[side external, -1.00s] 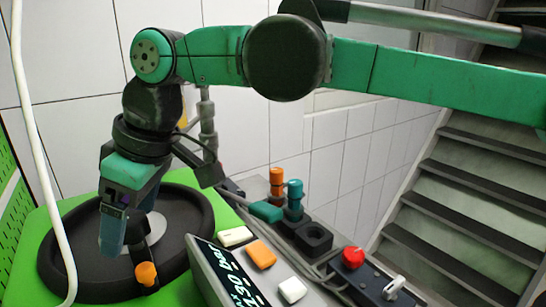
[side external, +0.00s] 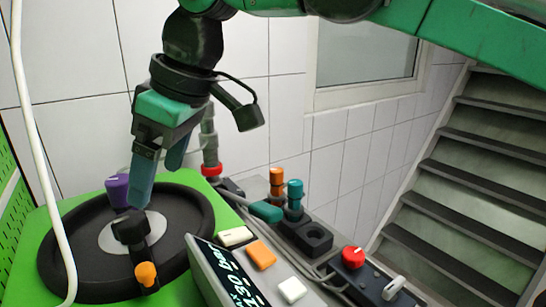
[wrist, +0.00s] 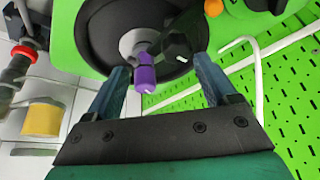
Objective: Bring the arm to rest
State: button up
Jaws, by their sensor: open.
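My gripper (side external: 156,188) hangs fingers down above the round black dish (side external: 190,232) on the green bench. It is open, and its two blue fingers are apart with nothing between them in the side view. In the wrist view my gripper (wrist: 161,64) shows both fingers spread, with the purple piece (wrist: 145,78) seen beyond and between them. In the side view the purple piece (side external: 118,190) stands at the back of the dish, left of the fingers and partly hidden by one. My arm reaches in from the upper right.
A black handle (side external: 130,230) with an orange end (side external: 146,273) lies at the dish's middle. A white hose (side external: 42,170) runs down the left. A display panel (side external: 225,275), red knob (side external: 353,257), and teal (side external: 295,194) and orange (side external: 277,182) fittings stand right. Stairs are far right.

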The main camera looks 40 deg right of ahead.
jog(key=s+d+f+m+t+h, duration=0.1)
jog(key=s+d+f+m, duration=0.1)
jog(key=d, duration=0.6)
jog(key=s+d+f+m+t+h, duration=0.1)
jog(key=s+d+f+m, duration=0.1)
jog(key=d+f+m, duration=0.2)
jog(key=s+d+f+m+t+h, duration=0.1)
jog(key=s+d+f+m+t, duration=0.1)
jog(key=d+f, duration=0.6)
jog(key=s+d+m, duration=0.1)
jog(key=d, duration=0.4)
jog(key=shift+m, duration=0.4)
jog(key=shift+f, duration=0.1)
